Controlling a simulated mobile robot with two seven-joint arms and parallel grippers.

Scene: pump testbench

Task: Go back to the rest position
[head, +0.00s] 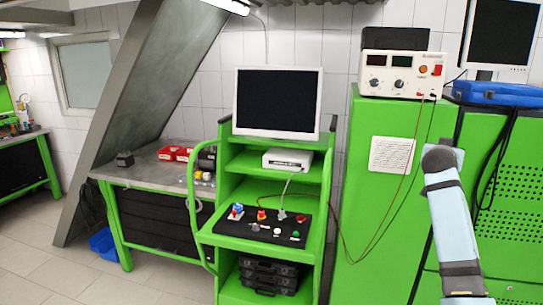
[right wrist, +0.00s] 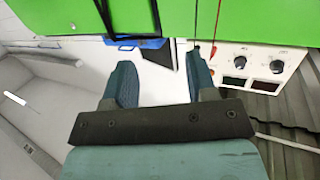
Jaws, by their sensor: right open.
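My right arm (head: 453,215) rises from the lower right in the head view, in front of the green cabinets; its gripper cannot be made out there. In the right wrist view my right gripper (right wrist: 159,66) shows two teal fingers spread apart with nothing between them. That view is upside down. My left arm and left gripper are not in view.
A green test bench (head: 218,240) with a monitor (head: 277,102) and control panel stands in the middle. A power supply (head: 402,74) sits on the green cabinet (head: 365,215), its cables hanging down. A blue case (head: 497,93) lies to its right.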

